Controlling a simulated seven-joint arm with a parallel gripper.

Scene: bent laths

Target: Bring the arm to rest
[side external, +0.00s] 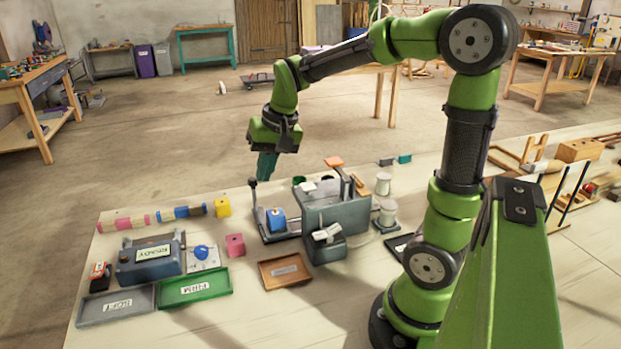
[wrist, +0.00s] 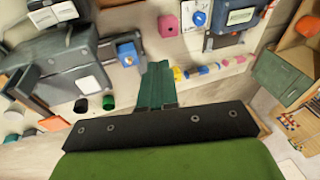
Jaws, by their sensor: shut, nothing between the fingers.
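My gripper (side external: 267,165) hangs from the green arm above the far side of the work table, over the area behind the grey machine. Its teal fingers are together with nothing between them; they also show in the wrist view (wrist: 157,85). The gripper is apart from everything on the table.
A control box (side external: 150,258) reading READY, a green tray (side external: 195,288), a grey tray (side external: 116,304) and a brown tray (side external: 286,270) lie on the near left. A pink block (side external: 235,245) and a yellow block (side external: 222,206) stand nearby. White spools (side external: 383,184) stand right of the machine.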

